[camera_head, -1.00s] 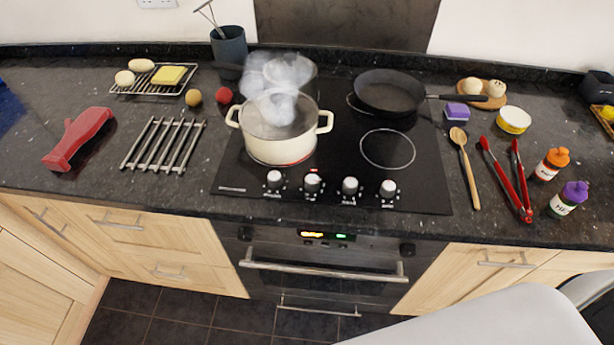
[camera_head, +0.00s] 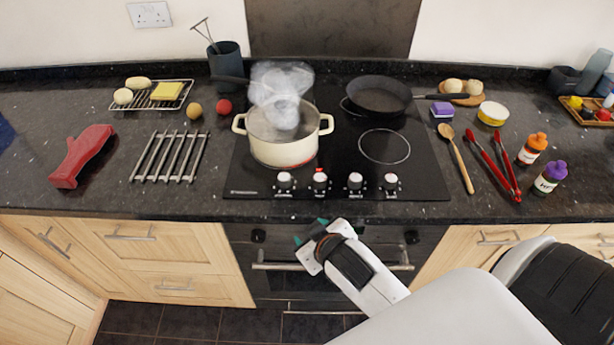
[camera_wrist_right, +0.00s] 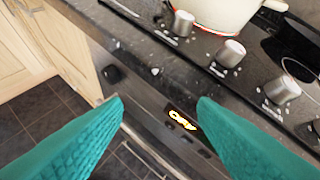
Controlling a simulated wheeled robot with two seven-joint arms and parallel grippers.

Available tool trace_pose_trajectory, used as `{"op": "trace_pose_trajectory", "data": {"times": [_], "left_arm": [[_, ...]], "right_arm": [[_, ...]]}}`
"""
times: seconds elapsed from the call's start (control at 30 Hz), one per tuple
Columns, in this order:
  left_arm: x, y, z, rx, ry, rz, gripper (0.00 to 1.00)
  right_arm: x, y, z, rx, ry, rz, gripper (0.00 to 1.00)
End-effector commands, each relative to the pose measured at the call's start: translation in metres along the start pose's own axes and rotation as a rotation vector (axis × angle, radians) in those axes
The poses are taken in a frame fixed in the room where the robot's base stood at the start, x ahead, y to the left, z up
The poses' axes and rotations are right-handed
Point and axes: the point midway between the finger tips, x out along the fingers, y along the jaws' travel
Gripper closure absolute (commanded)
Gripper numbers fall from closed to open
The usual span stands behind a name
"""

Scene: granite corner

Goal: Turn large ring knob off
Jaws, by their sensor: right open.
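A row of several silver knobs lines the front of the black hob (camera_head: 420,170). The leftmost knob (camera_head: 284,180), second knob (camera_head: 320,180), third knob (camera_head: 355,181) and rightmost knob (camera_head: 391,182) have labels too small to read. A red mark shows just above the second knob. In the right wrist view, the leftmost knob (camera_wrist_right: 182,22), second knob (camera_wrist_right: 230,53) and third knob (camera_wrist_right: 282,89) stand beyond my fingers. My right gripper (camera_head: 310,231) is open and empty, in front of the counter edge and apart from the knobs; its teal fingers (camera_wrist_right: 160,102) are spread. My left gripper is out of view.
A steaming cream pot (camera_head: 283,150) stands on the front left ring, with red glow at its base. A black pan (camera_head: 378,95) is behind right. The oven handle (camera_head: 280,266) and counter edge are near my right gripper. Tongs (camera_head: 497,166) lie right of the hob.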

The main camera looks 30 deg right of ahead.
Motion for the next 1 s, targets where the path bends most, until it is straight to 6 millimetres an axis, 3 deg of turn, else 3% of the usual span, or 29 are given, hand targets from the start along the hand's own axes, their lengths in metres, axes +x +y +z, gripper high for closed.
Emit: {"op": "trace_pose_trajectory", "data": {"times": [0.03,0.1,0.27,0.37,0.53,0.67,0.8,0.9,1.0], "left_arm": [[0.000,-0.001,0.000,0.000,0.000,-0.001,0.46],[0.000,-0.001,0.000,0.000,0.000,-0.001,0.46],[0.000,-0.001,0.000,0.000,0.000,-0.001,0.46],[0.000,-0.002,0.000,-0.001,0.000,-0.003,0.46],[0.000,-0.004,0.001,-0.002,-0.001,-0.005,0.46],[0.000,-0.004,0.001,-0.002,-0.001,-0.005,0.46],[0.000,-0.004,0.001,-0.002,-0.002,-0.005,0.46],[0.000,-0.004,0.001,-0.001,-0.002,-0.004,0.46],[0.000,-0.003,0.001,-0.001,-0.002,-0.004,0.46]], "right_arm": [[-0.002,-0.007,0.032,-0.017,-0.108,-0.031,0.47],[-0.005,-0.013,0.069,-0.044,-0.251,-0.066,0.47],[-0.016,-0.015,0.147,-0.134,-0.572,-0.113,0.47],[-0.030,-0.007,0.196,-0.230,-0.798,-0.117,0.47],[-0.069,0.035,0.266,-0.513,-1.219,-0.043,0.47],[-0.089,0.078,0.282,-0.821,-1.461,0.092,0.47],[-0.085,0.115,0.266,-1.218,-1.572,0.301,0.47],[-0.064,0.121,0.240,-1.521,-1.528,0.478,0.47],[-0.033,0.104,0.213,-1.815,-1.365,0.656,0.47]]}}
